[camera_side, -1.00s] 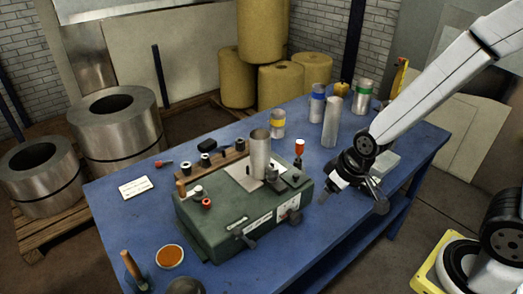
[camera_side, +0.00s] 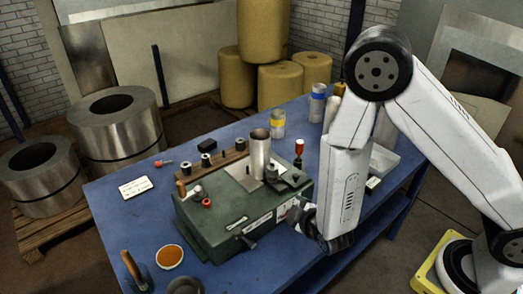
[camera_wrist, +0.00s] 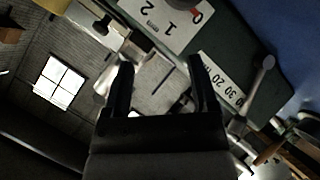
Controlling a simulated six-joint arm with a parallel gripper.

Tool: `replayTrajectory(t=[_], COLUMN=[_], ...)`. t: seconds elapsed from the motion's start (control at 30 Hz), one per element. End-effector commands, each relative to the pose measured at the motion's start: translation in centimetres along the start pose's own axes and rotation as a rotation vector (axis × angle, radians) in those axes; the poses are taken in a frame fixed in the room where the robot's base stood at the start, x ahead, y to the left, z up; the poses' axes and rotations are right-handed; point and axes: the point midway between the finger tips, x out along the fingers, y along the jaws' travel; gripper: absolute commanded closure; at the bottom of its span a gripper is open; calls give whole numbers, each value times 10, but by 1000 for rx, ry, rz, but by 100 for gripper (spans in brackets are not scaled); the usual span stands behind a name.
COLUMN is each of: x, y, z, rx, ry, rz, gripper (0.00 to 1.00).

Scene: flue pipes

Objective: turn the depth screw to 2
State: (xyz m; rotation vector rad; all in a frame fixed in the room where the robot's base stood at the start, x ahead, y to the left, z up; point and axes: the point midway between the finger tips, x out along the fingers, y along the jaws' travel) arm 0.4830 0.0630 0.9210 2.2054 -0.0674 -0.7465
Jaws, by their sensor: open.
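The green machine (camera_side: 215,232) stands on the blue bench with an upright metal pipe (camera_side: 259,155) on top. In the wrist view, a white dial plate (camera_wrist: 160,22) with the figures 0, 1 and 2 shows at the top. A dark knob (camera_wrist: 177,4), apparently the depth screw, is cut off by the top edge; a red mark beside it lies at the 0. My gripper (camera_wrist: 160,75) is open and empty, its fingers below the plate in the picture. In the side view my gripper (camera_side: 297,210) is at the machine's right end and hides the knob there. Contact cannot be told.
A second scale (camera_wrist: 222,82) and a lever (camera_wrist: 256,88) show at the right in the wrist view. A red-handled tool (camera_side: 299,149) stands behind the machine. A bowl (camera_side: 170,256) sits at the bench's front left.

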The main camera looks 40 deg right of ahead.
Motion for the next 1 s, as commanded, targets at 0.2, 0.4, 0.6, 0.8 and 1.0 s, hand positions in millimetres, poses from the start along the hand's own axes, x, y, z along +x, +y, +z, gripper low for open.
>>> replayTrajectory(t=[0.2, 0.4, 0.6, 0.8, 1.0], x=[-8, -24, -35, -37, -35], y=[-6, -6, -6, -5, -7], z=[15, 23, 26, 26, 28], rx=[-249, -466, -585, -604, -603], ry=[47, 81, 97, 99, 99], rz=[210, 395, 500, 519, 517], gripper=[25, 25, 25, 25, 25])
